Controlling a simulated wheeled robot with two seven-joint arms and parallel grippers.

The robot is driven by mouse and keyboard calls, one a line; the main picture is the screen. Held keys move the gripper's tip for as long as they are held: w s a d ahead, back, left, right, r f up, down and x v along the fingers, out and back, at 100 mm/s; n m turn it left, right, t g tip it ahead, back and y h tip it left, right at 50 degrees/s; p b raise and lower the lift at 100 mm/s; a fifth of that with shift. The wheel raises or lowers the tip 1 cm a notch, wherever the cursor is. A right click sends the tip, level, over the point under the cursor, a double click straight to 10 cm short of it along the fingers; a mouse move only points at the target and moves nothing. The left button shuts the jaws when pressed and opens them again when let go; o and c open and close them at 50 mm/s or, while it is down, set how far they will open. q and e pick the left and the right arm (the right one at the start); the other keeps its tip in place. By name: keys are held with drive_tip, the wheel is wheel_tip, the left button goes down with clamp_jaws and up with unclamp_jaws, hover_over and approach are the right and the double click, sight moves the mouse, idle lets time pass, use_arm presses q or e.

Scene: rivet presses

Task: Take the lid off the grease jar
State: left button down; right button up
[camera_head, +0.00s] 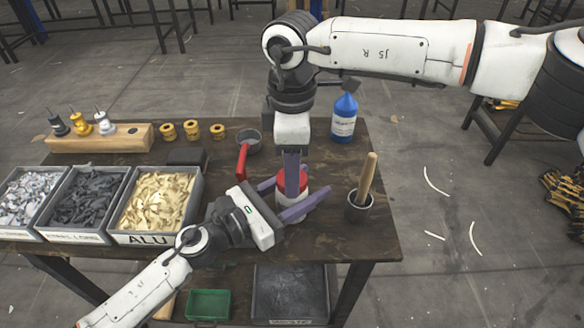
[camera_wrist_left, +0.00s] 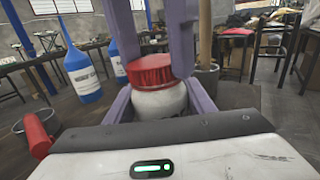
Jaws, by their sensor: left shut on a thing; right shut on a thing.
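The grease jar has a white, rounded body (camera_wrist_left: 160,102) and a red ribbed lid (camera_wrist_left: 150,72), which sits on top of it in the left wrist view. In the head view the jar (camera_head: 284,207) stands near the right part of the bench, with its lid (camera_head: 281,181) partly hidden by the fingers. My left gripper (camera_head: 287,197) comes in low from the left and is shut on the jar body, one finger on each side. My right gripper (camera_head: 292,188) points straight down from above and is shut on the lid. I cannot tell whether the lid is loosened.
A red-handled pot (camera_head: 249,143) stands behind left, a blue bottle (camera_head: 344,118) behind right. A dark cup (camera_head: 358,208) with a wooden handle stands close on the right. Bins of rivets, including the ALU bin (camera_head: 158,239), fill the left. The front right bench is clear.

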drive_tip(key=n, duration=1.4)
drive_tip(key=shift+n, duration=0.4)
drive_tip(key=n, duration=0.6)
drive_tip(key=shift+r+n, duration=0.1)
drive_tip(key=shift+n, duration=0.2)
drive_tip(key=n, duration=0.6)
drive_tip(key=shift+n, duration=0.3)
drive_tip(key=n, duration=1.3)
drive_tip(key=shift+s, duration=0.1)
drive_tip(key=n, duration=0.6)
drive_tip(key=shift+n, duration=0.3)
drive_tip(key=n, duration=0.6)
drive_tip(key=shift+r, duration=0.1)
drive_tip(key=shift+r, duration=0.25)
drive_tip(key=shift+r, duration=0.85)
